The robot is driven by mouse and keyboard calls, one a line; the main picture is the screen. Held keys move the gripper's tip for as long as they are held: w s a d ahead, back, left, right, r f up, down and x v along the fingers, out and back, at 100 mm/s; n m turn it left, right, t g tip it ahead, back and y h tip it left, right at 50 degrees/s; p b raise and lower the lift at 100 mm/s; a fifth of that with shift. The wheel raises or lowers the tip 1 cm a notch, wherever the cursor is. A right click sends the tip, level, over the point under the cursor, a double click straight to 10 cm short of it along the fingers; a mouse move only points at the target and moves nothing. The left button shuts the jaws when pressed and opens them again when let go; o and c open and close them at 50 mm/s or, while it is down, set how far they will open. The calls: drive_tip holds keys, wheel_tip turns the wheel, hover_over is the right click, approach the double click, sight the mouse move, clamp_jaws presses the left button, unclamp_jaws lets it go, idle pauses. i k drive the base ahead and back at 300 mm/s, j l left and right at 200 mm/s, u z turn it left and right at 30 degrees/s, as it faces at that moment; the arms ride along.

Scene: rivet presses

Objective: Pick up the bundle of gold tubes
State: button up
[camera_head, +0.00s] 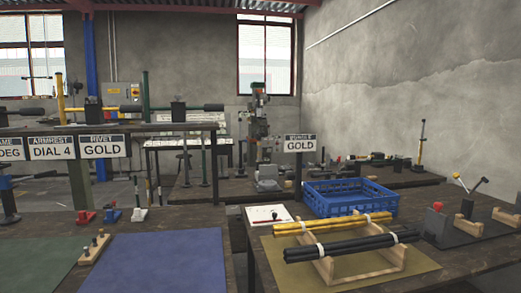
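A bundle of gold tubes (330,224) lies across a wooden rack (385,262) on the workbench at right. White bands hold it near both ends. A bundle of black tubes (340,247) lies on the same rack, nearer to me, also with white bands. The two bundles lie roughly parallel, and the black one is close in front of the gold one. My gripper is not in view.
A blue crate (349,204) stands just behind the rack. A white clipboard (267,216) lies left of it. Fixtures with wooden blocks (466,224) stand at right. A "GOLD" sign (300,145) stands behind. The blue mat (160,262) at left is mostly clear.

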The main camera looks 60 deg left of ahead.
sight(320, 226)
drive_tip(key=u, duration=2.4)
